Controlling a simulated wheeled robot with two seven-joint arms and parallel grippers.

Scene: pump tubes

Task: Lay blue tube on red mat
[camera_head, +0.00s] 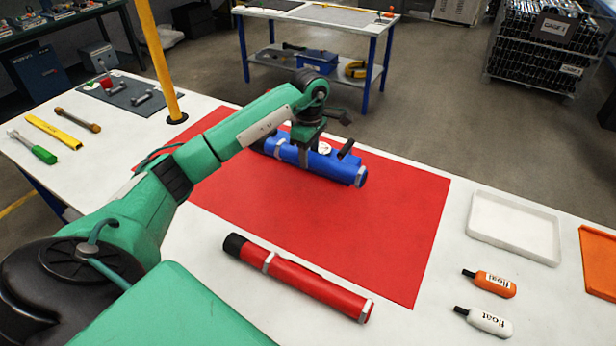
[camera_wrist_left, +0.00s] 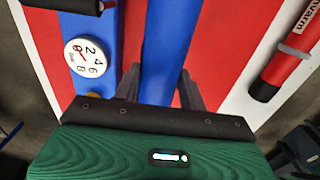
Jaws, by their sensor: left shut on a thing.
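The blue tube (camera_head: 335,168) is in my left gripper (camera_head: 318,150) at the far part of the red mat (camera_head: 390,220). It is roughly level, with a dark left end and a grey band near its right end; whether it touches the mat is unclear. In the left wrist view, the gripper's fingers (camera_wrist_left: 160,90) stand on either side of a blue length (camera_wrist_left: 163,40). A round white gauge (camera_wrist_left: 86,57) shows beside it. My right gripper is not in view.
A red tube (camera_head: 310,284) with a black end lies on the white table beside the mat's near edge. A white tray (camera_head: 512,250), an orange float (camera_head: 490,283) and a white float (camera_head: 487,321) are right of the mat. A yellow post (camera_head: 160,60) stands at the left.

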